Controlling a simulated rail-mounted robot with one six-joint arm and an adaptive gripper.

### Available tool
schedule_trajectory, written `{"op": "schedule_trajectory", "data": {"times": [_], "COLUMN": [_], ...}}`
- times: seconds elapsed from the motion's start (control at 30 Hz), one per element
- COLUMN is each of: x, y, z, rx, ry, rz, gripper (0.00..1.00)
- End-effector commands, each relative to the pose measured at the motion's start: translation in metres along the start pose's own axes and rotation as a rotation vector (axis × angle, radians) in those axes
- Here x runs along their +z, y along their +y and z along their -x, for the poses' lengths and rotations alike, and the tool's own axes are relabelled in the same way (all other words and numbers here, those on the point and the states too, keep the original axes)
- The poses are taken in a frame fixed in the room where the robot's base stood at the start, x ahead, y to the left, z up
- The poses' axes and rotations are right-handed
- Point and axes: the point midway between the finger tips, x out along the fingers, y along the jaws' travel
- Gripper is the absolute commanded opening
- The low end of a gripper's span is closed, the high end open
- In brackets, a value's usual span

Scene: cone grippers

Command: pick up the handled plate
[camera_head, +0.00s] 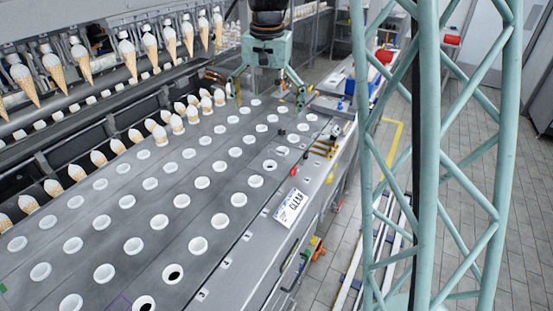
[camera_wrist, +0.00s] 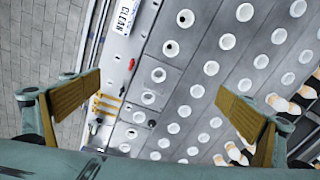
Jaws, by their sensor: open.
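The likely handled plate (camera_wrist: 167,88) is a grey rectangular panel set in the conveyor top, with several white-rimmed holes and a small black knob near its lower edge in the wrist view. In the head view this panel (camera_head: 283,162) lies near the conveyor's right edge; whether the knobs there are its handles is unclear. My gripper (camera_wrist: 159,82) is open and empty, its two tan-padded fingers wide apart on either side of the panel in the picture. In the head view my gripper (camera_head: 268,100) hangs over the far part of the conveyor, pointing down, beyond the panel.
Rows of ice-cream cones (camera_head: 150,125) stand along the conveyor's left side; some are near my right finger in the wrist view. A red knob (camera_head: 293,171), yellow bars (camera_head: 324,148) and a white sign (camera_head: 291,207) sit along the right edge. Tiled floor lies beyond.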

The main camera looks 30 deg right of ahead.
Motion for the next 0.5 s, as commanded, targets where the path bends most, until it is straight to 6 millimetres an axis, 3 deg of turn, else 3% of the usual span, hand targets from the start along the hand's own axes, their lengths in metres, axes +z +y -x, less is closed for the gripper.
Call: {"op": "schedule_trajectory", "data": {"times": [0.5], "x": [-0.068], "y": [-0.003], "z": [-0.072], "rx": [0.026], "ry": [-0.037], "rz": [-0.129], "gripper": [1.00]}}
